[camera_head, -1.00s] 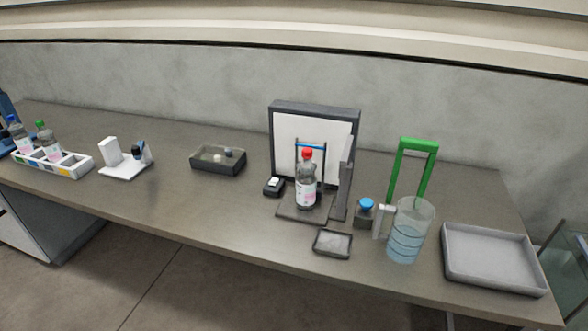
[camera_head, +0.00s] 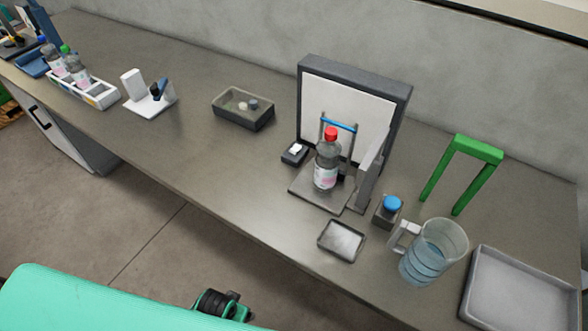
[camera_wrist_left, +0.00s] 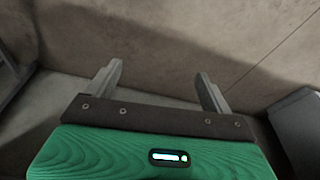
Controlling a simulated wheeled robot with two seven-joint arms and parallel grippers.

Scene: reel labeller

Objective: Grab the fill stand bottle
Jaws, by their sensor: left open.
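The fill stand bottle (camera_head: 327,160) is clear with a red cap and a pale pink label. It stands upright on the grey base plate of the fill stand (camera_head: 310,190), in front of a white panel with a dark frame. My left gripper (camera_wrist_left: 160,85) is open and empty in the left wrist view, with only floor and wall around its fingers. In the head view a green part of my arm shows at the bottom left, well apart from the bottle; the fingers are not seen there. My right gripper is in neither view.
A jug of blue liquid (camera_head: 432,252), a blue-capped block (camera_head: 388,209) and a small tray (camera_head: 341,241) stand near the bottle. A green frame (camera_head: 479,150) and a large grey tray (camera_head: 520,295) are at right.

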